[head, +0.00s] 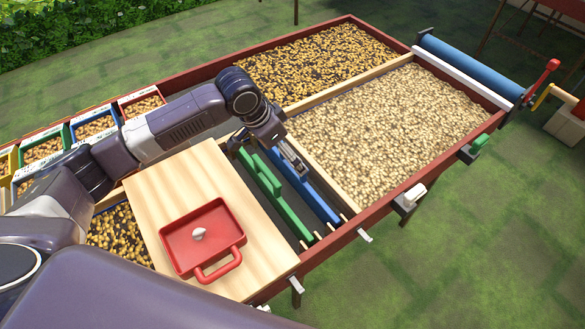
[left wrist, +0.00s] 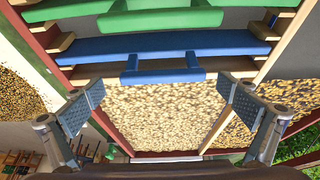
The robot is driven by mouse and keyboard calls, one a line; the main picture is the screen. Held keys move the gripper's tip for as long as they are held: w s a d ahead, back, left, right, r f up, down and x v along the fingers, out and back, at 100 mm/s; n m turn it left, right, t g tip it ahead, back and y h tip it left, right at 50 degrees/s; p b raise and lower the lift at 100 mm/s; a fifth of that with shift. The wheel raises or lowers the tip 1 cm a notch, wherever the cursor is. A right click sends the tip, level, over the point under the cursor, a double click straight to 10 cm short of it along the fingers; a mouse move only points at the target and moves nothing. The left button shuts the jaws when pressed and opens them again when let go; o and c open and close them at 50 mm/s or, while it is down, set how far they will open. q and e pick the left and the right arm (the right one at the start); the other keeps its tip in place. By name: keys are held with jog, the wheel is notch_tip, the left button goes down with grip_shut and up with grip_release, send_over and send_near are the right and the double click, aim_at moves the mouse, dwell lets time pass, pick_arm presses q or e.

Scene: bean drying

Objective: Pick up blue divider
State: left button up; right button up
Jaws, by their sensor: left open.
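The blue divider (head: 319,204) lies across the drying bed, partly hidden by my left gripper in the head view. In the left wrist view the blue divider (left wrist: 110,47) is a long bar with a raised blue handle (left wrist: 162,76). My left gripper (head: 293,160) is over the divider. In the left wrist view my left gripper (left wrist: 160,103) is open and empty, its fingers spread wider than the handle. The fingers do not appear to touch the divider. A green divider (head: 286,212) lies parallel, just left of the blue one. My right gripper is not in view.
A wooden board (head: 150,195) holding a red handled tray (head: 177,246) lies left of the dividers. Pale beans (head: 390,125) and darker beans (head: 315,60) fill other sections. Small colored bins (head: 93,127) line the left side. A blue roller (head: 470,64) sits at the far end.

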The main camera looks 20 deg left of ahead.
aim_at(293, 170)
pick_arm(q)
jog(key=x, duration=0.1)
jog(key=p+x, duration=0.1)
jog(key=x, duration=0.3)
jog(key=shift+w, duration=0.35)
jog(key=shift+f, duration=0.2)
jog(key=shift+c, duration=1.1)
jog(key=c, duration=1)
jog(key=shift+r, duration=0.1)
jog(key=c, duration=0.4)
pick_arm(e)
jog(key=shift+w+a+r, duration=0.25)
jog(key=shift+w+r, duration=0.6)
pick_arm(q)
jog(key=shift+r, duration=0.1)
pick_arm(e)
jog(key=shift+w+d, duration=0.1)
